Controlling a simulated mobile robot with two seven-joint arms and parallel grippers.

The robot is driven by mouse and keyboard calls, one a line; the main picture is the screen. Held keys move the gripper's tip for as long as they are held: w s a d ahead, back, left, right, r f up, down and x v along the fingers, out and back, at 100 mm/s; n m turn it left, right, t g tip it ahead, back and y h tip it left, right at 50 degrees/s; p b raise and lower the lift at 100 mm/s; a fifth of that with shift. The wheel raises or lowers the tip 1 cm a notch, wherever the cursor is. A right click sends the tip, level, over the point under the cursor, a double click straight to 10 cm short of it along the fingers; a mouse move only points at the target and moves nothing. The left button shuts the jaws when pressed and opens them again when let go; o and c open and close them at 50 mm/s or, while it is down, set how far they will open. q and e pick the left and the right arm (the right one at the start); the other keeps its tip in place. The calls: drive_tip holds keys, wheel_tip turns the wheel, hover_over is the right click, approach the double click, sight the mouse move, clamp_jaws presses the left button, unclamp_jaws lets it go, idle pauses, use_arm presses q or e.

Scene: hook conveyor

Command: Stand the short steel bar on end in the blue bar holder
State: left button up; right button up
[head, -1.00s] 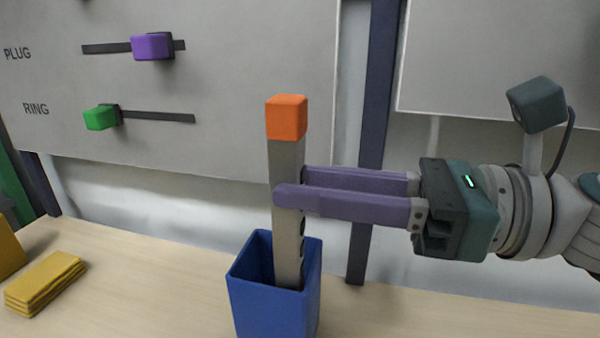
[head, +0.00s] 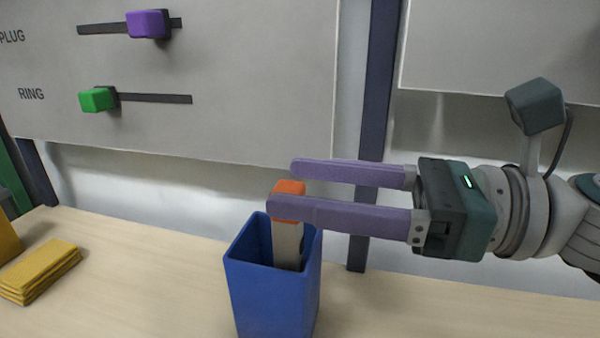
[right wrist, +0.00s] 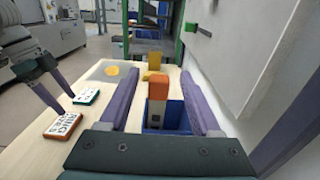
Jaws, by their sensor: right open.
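The short steel bar (head: 287,246) with an orange top stands on end inside the blue bar holder (head: 272,300). Its lower part is hidden by the holder wall. In the right wrist view the bar (right wrist: 156,108) is between the fingers, with the blue holder (right wrist: 178,117) around it. My right gripper (head: 280,186) is open, its purple fingers apart on either side of the bar's orange top. My left gripper (right wrist: 66,104) shows only at the left of the right wrist view, fingers apart, away from the bar.
A grey panel (head: 230,90) with a purple slider (head: 148,24) and a green slider (head: 97,99) stands behind the holder. A dark blue post (head: 375,130) rises behind my right fingers. Yellow folded pieces (head: 40,270) lie at the left. The wooden table (head: 150,285) between is clear.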

drive_tip(key=shift+f, duration=0.1)
drive_tip(key=b+v, duration=0.1)
drive_tip(key=v, duration=0.9)
idle(0.6)
